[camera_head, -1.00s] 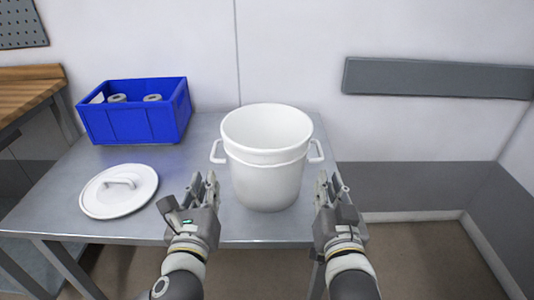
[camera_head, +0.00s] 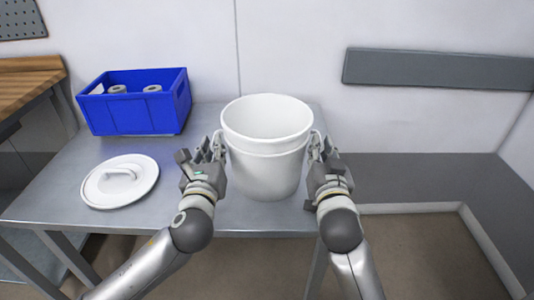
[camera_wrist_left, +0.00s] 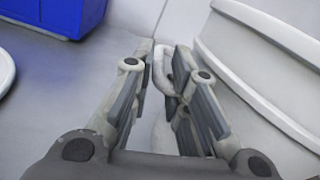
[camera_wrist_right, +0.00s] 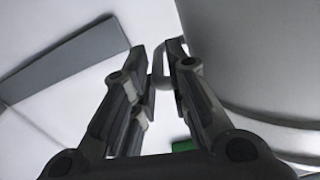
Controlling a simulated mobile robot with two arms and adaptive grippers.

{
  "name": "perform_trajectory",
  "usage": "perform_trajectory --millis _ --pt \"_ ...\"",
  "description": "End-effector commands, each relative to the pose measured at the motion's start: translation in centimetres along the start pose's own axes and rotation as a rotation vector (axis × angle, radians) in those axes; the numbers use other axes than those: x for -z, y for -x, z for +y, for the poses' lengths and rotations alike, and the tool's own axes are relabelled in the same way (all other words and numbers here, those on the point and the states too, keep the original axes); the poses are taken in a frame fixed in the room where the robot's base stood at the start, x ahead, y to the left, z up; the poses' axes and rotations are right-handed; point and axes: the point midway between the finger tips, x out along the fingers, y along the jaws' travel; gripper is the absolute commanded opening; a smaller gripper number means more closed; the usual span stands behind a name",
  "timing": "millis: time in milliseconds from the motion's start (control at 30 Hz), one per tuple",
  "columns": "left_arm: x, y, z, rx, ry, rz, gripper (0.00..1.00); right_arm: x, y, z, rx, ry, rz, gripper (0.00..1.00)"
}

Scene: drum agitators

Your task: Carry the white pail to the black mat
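The white pail (camera_head: 266,165) stands upright and open on the metal table, with a handle on each side. My left gripper (camera_head: 214,148) is at its left handle, which shows between the parted fingers in the left wrist view (camera_wrist_left: 163,65). My right gripper (camera_head: 318,148) is at the right handle (camera_wrist_right: 160,65), between its fingers in the right wrist view. The fingers of both grippers look apart, with no clear grip on the handles. The pail's wall fills the right side of both wrist views. I see no black mat in any view.
A white lid (camera_head: 119,182) lies on the table (camera_head: 85,157) left of my left gripper. A blue crate (camera_head: 135,115) with grey-white cylindrical items stands at the back left. A wooden-topped bench (camera_head: 25,88) is further left. Open floor (camera_head: 430,250) lies right of the table.

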Motion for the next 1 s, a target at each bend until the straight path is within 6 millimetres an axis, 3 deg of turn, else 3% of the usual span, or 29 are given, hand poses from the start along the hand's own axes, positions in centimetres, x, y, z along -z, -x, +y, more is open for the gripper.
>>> perform_trajectory --millis 167,467,600,1000 --pt "-0.02 -1.18 0.02 -0.001 0.001 0.0 0.16 0.03 -1.19 0.05 -0.001 0.0 0.0 0.16" --pt "-0.01 -1.31 0.0 0.0 0.0 0.0 0.16 -0.01 -1.31 0.06 -0.001 0.0 0.0 0.16" --pt "-0.01 -1.3 0.0 0.0 0.0 0.0 0.0 0.0 -1.3 0.05 -0.001 0.0 0.0 0.0" --pt "-0.1 -1.29 0.02 -0.001 0.0 -0.001 0.0 0.04 -1.29 0.05 -0.001 0.0 0.0 0.0"
